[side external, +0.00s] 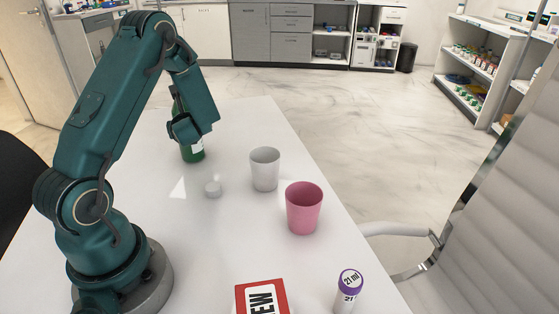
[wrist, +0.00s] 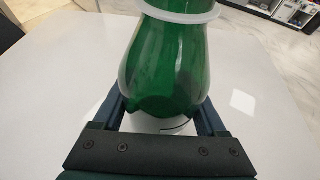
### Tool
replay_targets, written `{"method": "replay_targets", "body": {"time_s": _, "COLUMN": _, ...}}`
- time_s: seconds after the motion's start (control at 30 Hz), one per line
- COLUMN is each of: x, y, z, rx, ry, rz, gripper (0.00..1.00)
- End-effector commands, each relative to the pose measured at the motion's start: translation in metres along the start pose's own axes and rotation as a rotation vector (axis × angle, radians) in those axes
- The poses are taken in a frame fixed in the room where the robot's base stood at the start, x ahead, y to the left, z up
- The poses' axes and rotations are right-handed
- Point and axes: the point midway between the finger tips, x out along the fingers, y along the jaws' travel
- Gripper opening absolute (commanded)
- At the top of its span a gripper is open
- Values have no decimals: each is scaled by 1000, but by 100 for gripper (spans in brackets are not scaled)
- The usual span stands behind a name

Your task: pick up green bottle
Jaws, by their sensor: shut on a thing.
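The green bottle (side external: 193,152) is upright at the far left part of the white table in the side external view, partly hidden behind my gripper (side external: 186,130). In the wrist view the green bottle (wrist: 168,70) fills the upper middle, with a pale ring around its upper part. My gripper (wrist: 163,118) is shut on the bottle, one finger on each side of it. I cannot tell whether the bottle's base touches the table.
A white cup (side external: 265,169) and a pink cup (side external: 304,208) stand right of the bottle. A red and white box (side external: 262,297) and a purple-capped vial (side external: 349,290) are at the front. A white chair (side external: 490,200) is at the right.

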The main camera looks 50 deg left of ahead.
Motion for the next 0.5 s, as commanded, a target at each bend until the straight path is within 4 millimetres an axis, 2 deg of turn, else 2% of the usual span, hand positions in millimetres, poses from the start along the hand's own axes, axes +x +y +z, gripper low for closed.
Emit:
{"method": "replay_targets", "body": {"time_s": 0.27, "x": -5, "y": 0, "z": 14, "rx": -3, "ry": -3, "rz": 0, "gripper": 5}}
{"method": "replay_targets", "body": {"time_s": 0.5, "x": -14, "y": 0, "z": 36, "rx": -4, "ry": -5, "rz": -1, "gripper": 5}}
